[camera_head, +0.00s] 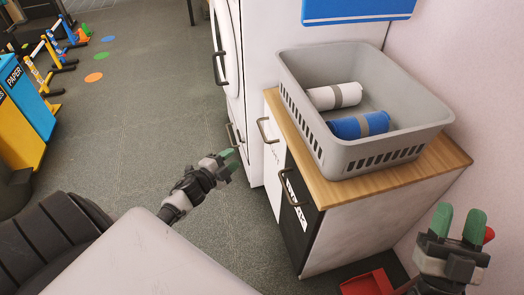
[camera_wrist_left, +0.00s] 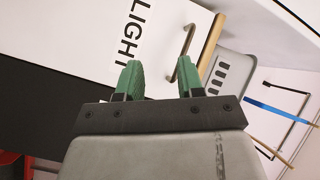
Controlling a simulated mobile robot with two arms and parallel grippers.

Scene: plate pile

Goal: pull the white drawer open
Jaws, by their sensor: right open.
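The white drawer (camera_head: 272,158) is the far front of the wood-topped cabinet, next to a black front (camera_head: 299,215). It looks closed. Its bronze handle (camera_head: 263,130) stands out on the front. In the left wrist view, the white front (camera_wrist_left: 105,35) bears the label LIGHT, and its handle (camera_wrist_left: 182,60) shows just beyond the fingertips, nearer the right finger. My left gripper (camera_head: 230,161) is open and empty, to the left of the drawer and apart from the handle. My right gripper (camera_head: 459,222) is open and empty, at the cabinet's right side.
A grey basket (camera_head: 365,160) with a white towel roll (camera_head: 335,96) and a blue one (camera_head: 360,125) stands on the cabinet. A white appliance (camera_head: 262,45) stands behind it. A red object (camera_head: 368,284) lies at the bottom. Floor left of the cabinet is free.

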